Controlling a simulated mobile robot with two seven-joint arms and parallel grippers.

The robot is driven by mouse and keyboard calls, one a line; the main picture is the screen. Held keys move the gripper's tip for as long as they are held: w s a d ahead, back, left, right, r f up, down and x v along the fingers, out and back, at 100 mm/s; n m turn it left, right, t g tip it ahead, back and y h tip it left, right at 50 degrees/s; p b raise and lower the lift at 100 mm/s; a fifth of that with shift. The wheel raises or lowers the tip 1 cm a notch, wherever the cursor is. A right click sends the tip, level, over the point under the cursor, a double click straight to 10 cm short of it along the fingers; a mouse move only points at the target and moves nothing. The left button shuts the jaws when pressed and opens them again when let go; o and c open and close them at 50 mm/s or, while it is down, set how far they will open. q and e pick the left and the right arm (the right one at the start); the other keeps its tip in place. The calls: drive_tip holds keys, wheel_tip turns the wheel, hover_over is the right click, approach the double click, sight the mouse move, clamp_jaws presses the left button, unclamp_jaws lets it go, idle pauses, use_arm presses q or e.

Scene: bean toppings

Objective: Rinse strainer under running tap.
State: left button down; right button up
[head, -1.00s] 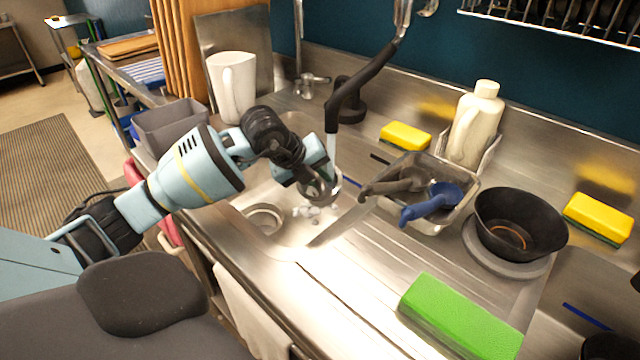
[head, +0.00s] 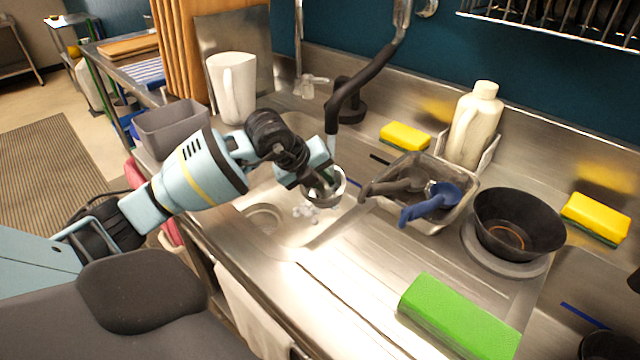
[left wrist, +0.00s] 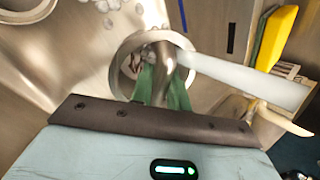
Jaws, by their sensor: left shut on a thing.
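My left gripper (head: 318,177) is over the sink (head: 290,232), shut on the small metal strainer (head: 341,186). In the left wrist view, the strainer's round rim (left wrist: 122,62) surrounds the green fingertips (left wrist: 164,88); its inside is partly hidden by them. The black tap spout (head: 331,118) hangs above the strainer. A pale stream of water (head: 331,143) comes down from it to the strainer. In the left wrist view the stream (left wrist: 245,80) shows as a white bar reaching the rim. The tap's base handle (head: 310,85) stands behind. My right gripper is not in view.
Loose whitish bits (head: 305,211) lie on the sink floor near the drain (head: 264,218). Right of the sink stand a metal container (head: 430,225) with scoops, a black bowl (head: 520,225) and a green block (head: 460,318). A white pitcher (head: 232,88) stands behind left.

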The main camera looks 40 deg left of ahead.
use_arm(q)
drive_tip(key=shift+a, duration=0.2)
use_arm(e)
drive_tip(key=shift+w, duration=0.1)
use_arm(q)
drive_tip(key=shift+a, duration=0.35)
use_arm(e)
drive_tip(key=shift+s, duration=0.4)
use_arm(q)
drive_tip(key=shift+s, duration=1.25)
drive_tip(key=s, duration=0.7)
drive_tip(key=shift+s+a+p, duration=0.25)
drive_tip(key=shift+a+p, duration=0.1)
drive_tip(key=shift+p, duration=0.05)
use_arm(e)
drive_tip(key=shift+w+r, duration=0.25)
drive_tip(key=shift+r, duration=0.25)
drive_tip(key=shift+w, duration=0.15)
